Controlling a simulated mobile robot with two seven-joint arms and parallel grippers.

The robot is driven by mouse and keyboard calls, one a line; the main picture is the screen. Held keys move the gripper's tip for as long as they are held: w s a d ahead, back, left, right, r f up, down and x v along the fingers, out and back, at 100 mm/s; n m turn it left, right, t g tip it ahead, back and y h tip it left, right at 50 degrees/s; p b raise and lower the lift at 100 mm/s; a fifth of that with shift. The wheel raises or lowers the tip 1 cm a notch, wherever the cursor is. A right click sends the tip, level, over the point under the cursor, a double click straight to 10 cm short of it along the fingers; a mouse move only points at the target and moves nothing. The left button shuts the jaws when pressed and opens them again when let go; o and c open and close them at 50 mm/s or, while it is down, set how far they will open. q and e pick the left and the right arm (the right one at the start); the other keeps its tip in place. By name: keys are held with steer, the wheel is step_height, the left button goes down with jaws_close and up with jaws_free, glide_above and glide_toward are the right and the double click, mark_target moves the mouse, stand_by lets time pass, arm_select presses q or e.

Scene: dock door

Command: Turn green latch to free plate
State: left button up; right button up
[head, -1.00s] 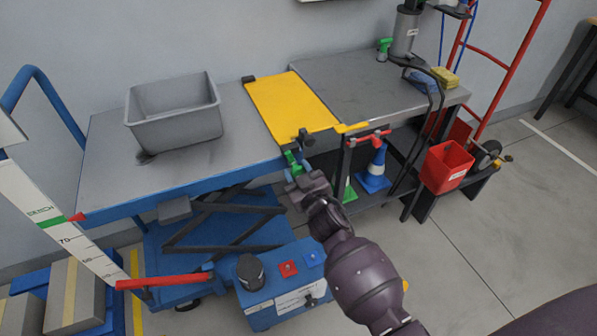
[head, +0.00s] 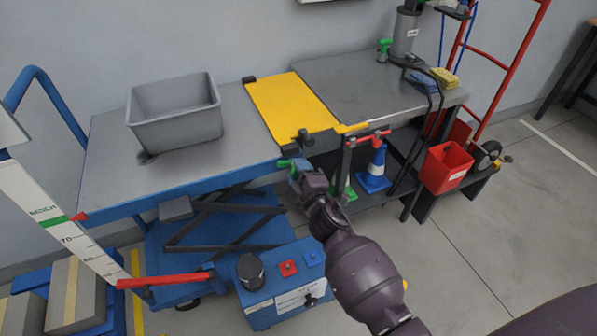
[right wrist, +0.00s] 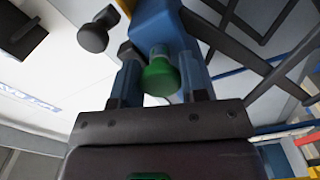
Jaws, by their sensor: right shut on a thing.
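The green latch (head: 285,164) sits at the front edge of the blue lift table, below the near end of the yellow plate (head: 290,103). It now lies roughly sideways, one end pointing left. My right gripper (head: 301,173) is shut on the latch and hides part of it. In the right wrist view, the round green end of the latch (right wrist: 160,77) shows between the two fingers of my right gripper (right wrist: 161,84). The plate lies flat across the gap between the lift table and the grey bench. My left gripper is not in view.
A grey bin (head: 175,112) stands on the lift table (head: 108,175). A red-ended handle (head: 370,139), a blue cone (head: 375,170) and a red bucket (head: 446,166) are to the right.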

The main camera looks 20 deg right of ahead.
steer(key=n, duration=0.3)
steer(key=shift+n, duration=0.5)
steer(key=o, duration=0.9)
steer(key=s, duration=1.1)
steer(key=shift+d+p, duration=0.2)
steer(key=shift+p, duration=0.2)
